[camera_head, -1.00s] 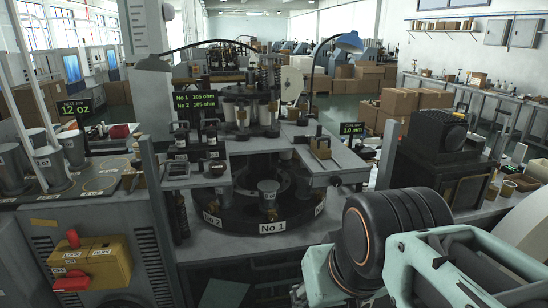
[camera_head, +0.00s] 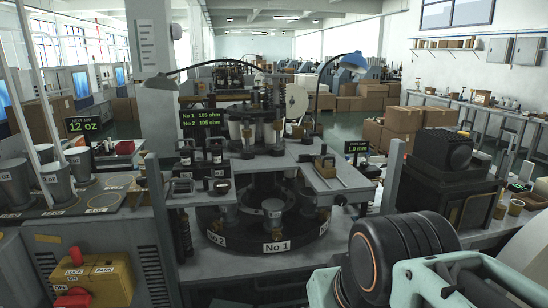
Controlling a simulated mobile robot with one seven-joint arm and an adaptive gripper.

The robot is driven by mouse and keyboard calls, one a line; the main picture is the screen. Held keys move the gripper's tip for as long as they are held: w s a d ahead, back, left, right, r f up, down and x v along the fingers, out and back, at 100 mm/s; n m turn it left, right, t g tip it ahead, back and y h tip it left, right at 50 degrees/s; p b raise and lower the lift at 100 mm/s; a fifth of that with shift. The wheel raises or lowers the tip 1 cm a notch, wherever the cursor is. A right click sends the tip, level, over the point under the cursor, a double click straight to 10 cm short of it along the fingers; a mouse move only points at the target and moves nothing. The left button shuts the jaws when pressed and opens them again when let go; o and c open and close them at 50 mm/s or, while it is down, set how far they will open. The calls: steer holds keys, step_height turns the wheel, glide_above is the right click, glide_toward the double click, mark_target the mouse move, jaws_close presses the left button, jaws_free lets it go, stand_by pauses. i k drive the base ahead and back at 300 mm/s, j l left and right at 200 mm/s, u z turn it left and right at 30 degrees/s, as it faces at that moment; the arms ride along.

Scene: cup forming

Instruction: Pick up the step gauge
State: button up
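I cannot make out a step gauge with certainty. Dark handled tools (camera_head: 183,187) lie on the table's left part. My arm reaches in at the lower right, with its black joint and pale green link in front of the machine. My gripper is not in view, so what it holds is hidden.
The round machine base with the "No 1" label (camera_head: 277,247) sits under the table. A yellow lock box (camera_head: 92,283) with red handles is at lower left. Grey cups (camera_head: 55,180) stand on the left bench. A black machine (camera_head: 445,185) stands at right.

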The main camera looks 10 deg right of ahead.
mark_target(324, 154)
steer(key=z, duration=2.05)
steer(key=k+j+z, duration=0.1)
steer(key=j, duration=1.45)
steer(key=k+j, duration=0.15)
steer(key=k, duration=0.15)
steer(key=k+j+z, duration=0.1)
steer(key=k, duration=0.2)
steer(key=i+j, duration=0.1)
steer(key=i, duration=0.2)
steer(key=i+j+u, duration=0.1)
steer(key=i, duration=0.25)
